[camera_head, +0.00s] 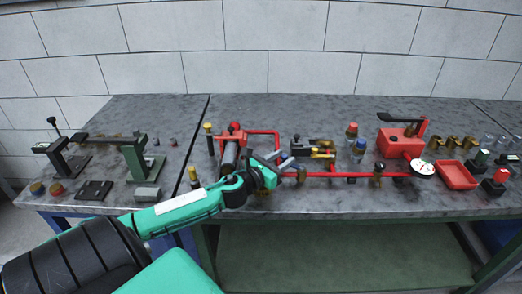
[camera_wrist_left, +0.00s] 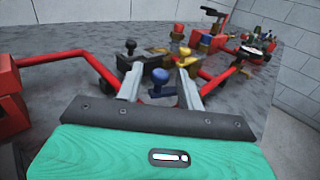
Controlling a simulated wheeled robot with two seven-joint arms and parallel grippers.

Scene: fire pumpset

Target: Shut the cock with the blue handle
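The cock's blue handle (camera_wrist_left: 161,82) shows in the left wrist view, a small T-shaped knob. My left gripper (camera_wrist_left: 160,72) is open, with one finger on each side of the handle and a gap visible on both sides. In the head view my left gripper (camera_head: 272,163) is over the red pipework at the middle of the bench, and I cannot make out the cock there behind it. My right gripper is in neither view.
Red pipe (camera_head: 335,174) runs right from the gripper to a white gauge (camera_head: 422,167). Beyond the fingers are a black knob (camera_wrist_left: 130,46) and a yellow-handled fitting (camera_wrist_left: 185,52). A red pump box (camera_head: 397,143) and a red tray (camera_head: 457,175) stand further right.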

